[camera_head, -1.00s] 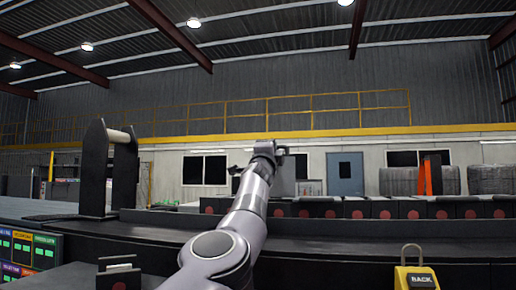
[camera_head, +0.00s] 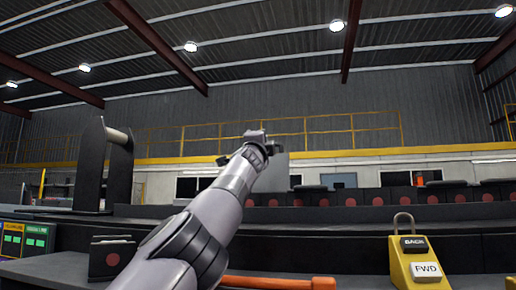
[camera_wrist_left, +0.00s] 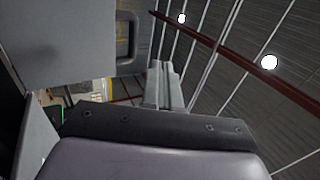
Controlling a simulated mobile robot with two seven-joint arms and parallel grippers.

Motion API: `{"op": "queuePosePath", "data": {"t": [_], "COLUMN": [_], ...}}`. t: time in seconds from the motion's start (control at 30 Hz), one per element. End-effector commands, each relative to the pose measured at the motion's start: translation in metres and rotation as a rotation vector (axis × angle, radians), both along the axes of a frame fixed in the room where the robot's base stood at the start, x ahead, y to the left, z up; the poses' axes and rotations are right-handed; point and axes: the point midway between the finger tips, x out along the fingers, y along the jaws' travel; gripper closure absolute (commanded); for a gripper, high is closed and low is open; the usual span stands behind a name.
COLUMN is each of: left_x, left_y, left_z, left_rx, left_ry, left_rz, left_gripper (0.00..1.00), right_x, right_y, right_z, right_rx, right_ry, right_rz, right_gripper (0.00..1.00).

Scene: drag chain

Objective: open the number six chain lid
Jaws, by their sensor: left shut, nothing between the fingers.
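A row of dark chain links with red dots (camera_head: 374,197) runs along the far side of a black bench. A flat grey panel (camera_head: 272,176), perhaps a raised lid, stands upright just behind my left gripper (camera_head: 255,136). No number is readable on it. In the left wrist view a large grey plate with a slot-like handle (camera_wrist_left: 80,45) fills the upper left, beside my left gripper (camera_wrist_left: 162,72). The gripper's fingers are shut and empty, and I cannot tell whether they touch the plate. My right gripper is out of view.
An orange bar (camera_head: 280,282) lies at the bottom. A black stand with a roller (camera_head: 90,170) and a dark block with a red dot (camera_head: 112,257) are on the left.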

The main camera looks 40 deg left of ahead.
Motion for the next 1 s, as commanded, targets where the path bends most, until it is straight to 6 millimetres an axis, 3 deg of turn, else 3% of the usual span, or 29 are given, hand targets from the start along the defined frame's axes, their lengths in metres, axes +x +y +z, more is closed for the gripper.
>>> {"op": "queuePosePath", "data": {"t": [0.3,0.63,1.0], "left_x": [-0.023,-0.044,-0.049], "left_y": [-0.012,-0.026,-0.030], "left_z": [-0.003,-0.005,-0.005], "left_rx": [0.000,0.003,0.006], "left_ry": [-0.009,-0.004,-0.001], "left_rz": [-0.002,-0.003,-0.003], "left_gripper": [1.00,1.00,1.00], "right_x": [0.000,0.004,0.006], "right_y": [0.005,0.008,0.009], "right_z": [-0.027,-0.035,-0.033], "right_rx": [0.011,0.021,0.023], "right_ry": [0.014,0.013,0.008], "right_rz": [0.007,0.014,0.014], "right_gripper": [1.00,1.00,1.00]}}
